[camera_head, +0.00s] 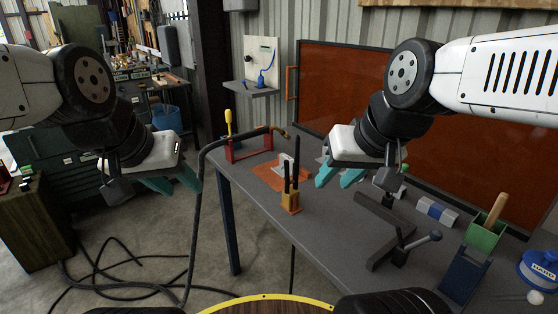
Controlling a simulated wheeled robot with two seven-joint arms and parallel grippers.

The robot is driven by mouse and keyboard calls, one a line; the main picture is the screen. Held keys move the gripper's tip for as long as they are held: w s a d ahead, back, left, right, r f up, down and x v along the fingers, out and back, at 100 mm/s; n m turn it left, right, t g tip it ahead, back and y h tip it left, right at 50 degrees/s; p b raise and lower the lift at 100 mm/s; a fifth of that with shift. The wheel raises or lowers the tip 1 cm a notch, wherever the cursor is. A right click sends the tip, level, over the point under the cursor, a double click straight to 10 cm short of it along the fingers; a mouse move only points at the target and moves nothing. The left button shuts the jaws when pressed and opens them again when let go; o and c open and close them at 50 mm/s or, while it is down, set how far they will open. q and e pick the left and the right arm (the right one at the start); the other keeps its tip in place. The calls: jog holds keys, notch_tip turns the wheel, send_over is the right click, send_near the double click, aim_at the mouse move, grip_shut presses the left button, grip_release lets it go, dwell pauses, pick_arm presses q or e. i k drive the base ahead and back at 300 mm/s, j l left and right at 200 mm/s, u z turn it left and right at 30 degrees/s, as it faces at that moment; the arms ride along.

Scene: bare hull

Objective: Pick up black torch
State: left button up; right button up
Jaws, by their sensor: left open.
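The black torch (238,134) lies across a red stand (250,148) at the left end of the grey table (238,178). Its brass-coloured tip points right, and its black cable drops over the table's left edge to the floor. My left gripper (174,181) is open and empty, left of the table and of the torch, apart from both. My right gripper (337,177) is over the table, right of the torch, with its teal fingers apart and nothing seen between them.
A yellow-handled tool (228,121) stands beside the red stand. An orange block with black rods (291,198), a dark angled bracket (384,222) and a green box (486,234) stand on the table. An orange screen (340,85) closes the back. Cable loops lie on the floor.

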aim_at(260, 130)
jog(key=i+j+z, duration=0.2)
jog(key=i+j, duration=0.35)
jog(key=i+j+z, duration=0.25)
jog(key=i+j, duration=0.2)
jog(key=j, duration=0.15)
